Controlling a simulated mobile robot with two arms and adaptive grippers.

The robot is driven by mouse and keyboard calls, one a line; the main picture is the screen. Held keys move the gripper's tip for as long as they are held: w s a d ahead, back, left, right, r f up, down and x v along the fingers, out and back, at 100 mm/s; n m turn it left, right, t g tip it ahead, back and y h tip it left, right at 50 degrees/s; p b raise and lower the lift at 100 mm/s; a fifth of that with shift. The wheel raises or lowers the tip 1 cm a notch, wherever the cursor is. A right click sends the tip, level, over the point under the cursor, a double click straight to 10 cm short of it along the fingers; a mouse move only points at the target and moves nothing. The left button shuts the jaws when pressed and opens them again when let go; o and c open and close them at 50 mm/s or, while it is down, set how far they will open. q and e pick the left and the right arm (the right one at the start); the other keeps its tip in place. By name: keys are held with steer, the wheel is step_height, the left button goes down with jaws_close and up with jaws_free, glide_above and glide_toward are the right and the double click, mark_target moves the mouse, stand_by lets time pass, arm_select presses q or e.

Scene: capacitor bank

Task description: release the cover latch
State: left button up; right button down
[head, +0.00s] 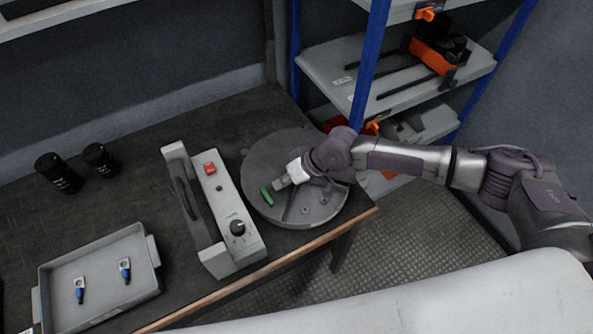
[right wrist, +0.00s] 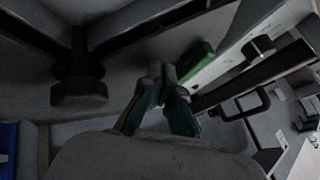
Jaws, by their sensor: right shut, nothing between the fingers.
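The cover latch (head: 266,196) is a small green bar on the left part of a round grey cover (head: 318,215) lying on the bench. In the right wrist view the green latch (right wrist: 197,62) shows just right of the fingertips. My right gripper (head: 280,184) reaches in from the right over the cover, with its tips close beside the latch's right side. In the right wrist view its fingers (right wrist: 162,70) are together with nothing between them. I cannot tell whether the tips touch the latch. My left gripper is in no view.
A grey control box (head: 231,205) with a red switch, dark knob and handle stands left of the cover. A tray (head: 150,262) holds two blue-ended lugs. Two black cylinders (head: 57,172) stand at the bench's back left. A blue-posted shelf (head: 340,60) stands behind the bench, right.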

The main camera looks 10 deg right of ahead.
steer(key=shift+s+a, duration=0.3)
steer(key=shift+a, duration=0.45)
steer(key=shift+f, duration=0.1)
steer(key=shift+w+n+b, duration=0.1)
steer(key=shift+n+b, duration=0.3)
steer(key=shift+w+a+n+g+b, duration=0.1)
steer(key=shift+n+g+b, duration=0.3)
steer(key=shift+g+b, duration=0.1)
